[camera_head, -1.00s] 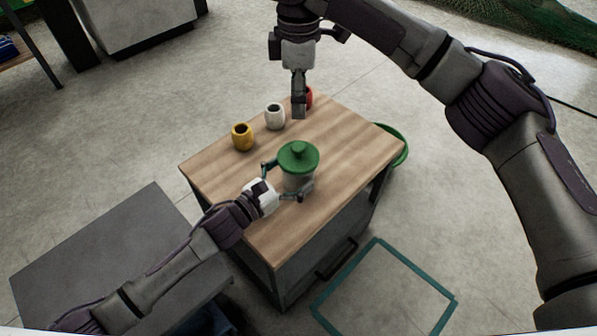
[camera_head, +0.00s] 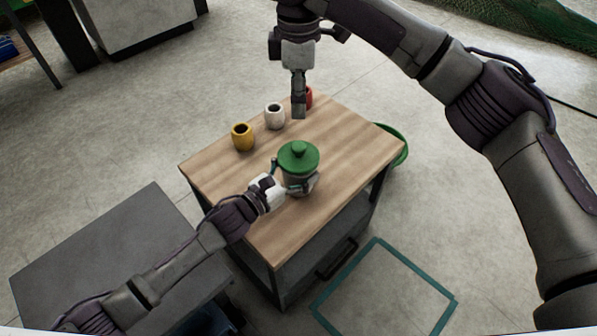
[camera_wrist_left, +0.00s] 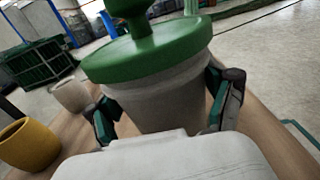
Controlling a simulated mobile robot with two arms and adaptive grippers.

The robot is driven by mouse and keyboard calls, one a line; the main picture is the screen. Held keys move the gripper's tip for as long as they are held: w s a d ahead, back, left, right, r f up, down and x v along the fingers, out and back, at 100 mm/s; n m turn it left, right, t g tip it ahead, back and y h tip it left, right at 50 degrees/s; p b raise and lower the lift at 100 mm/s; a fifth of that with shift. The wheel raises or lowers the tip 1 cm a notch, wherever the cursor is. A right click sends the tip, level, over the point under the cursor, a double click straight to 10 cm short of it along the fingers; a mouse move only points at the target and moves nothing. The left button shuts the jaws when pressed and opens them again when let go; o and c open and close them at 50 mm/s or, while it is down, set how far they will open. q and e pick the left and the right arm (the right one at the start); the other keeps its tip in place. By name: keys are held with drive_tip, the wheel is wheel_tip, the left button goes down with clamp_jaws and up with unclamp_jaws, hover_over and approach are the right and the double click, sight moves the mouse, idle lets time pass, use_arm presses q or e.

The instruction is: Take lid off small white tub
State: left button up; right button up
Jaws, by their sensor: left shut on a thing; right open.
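The small white tub (camera_wrist_left: 160,98) stands upright on the wooden-topped table, and looks greyish in the left wrist view. Its green lid (camera_head: 298,157) with a round knob sits on top, and also fills the upper part of the left wrist view (camera_wrist_left: 150,50). In the head view the lid hides most of the tub. My left gripper (camera_head: 297,183) is shut on the tub's body below the lid, one finger on each side. My right gripper (camera_head: 298,108) is open and empty, up and behind the lid, near the red cup.
A yellow cup (camera_head: 242,137), a white cup (camera_head: 274,116) and a partly hidden red cup (camera_head: 310,97) stand along the table's back left edge. The table top (camera_head: 345,135) is clear right of the tub. A green rim (camera_head: 399,150) shows beyond the right edge.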

sight(298, 146)
drive_tip(key=shift+y, duration=0.9)
wheel_tip(298, 146, down, 14)
drive_tip(key=shift+r, duration=0.15)
clamp_jaws()
drive_tip(key=shift+r, duration=0.25)
idle(0.5)
drive_tip(key=shift+r, duration=0.9)
drive_tip(key=shift+r, duration=0.1)
